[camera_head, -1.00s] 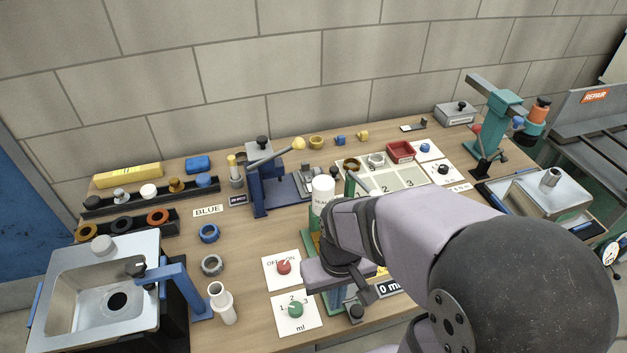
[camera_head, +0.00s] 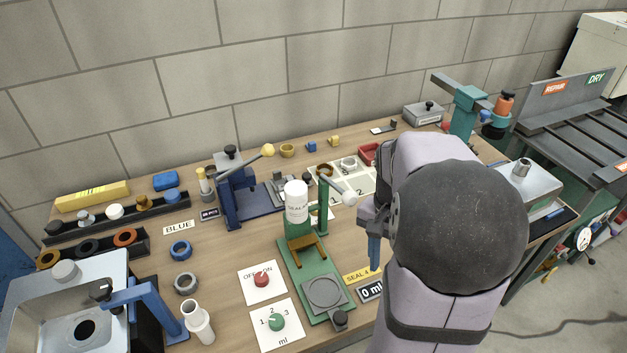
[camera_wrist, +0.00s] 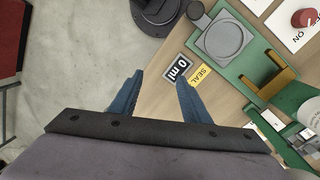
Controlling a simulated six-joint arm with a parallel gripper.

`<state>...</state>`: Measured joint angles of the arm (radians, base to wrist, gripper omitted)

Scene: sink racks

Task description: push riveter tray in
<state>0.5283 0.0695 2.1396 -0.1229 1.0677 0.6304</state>
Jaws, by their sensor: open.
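No label reading riveter is legible. The blue bench press (camera_head: 233,198) with a yellow-knobbed lever stands at the back centre; it may be the riveter. A grey metal plate (camera_head: 279,189) sits on the blue base at its right and may be its tray; I cannot tell how far in it is. My gripper (camera_wrist: 160,82) is open and empty, its two blue fingers apart above the table's front edge in the wrist view. In the head view one finger (camera_head: 374,250) shows, right of the green stand and well away from the blue press.
The green stand (camera_head: 305,255) with a white bottle (camera_head: 296,202) stands between my gripper and the blue press. A white board (camera_head: 350,182) with rings lies behind. A teal press (camera_head: 464,115) stands at back right. Dial cards (camera_head: 277,323) lie at front left.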

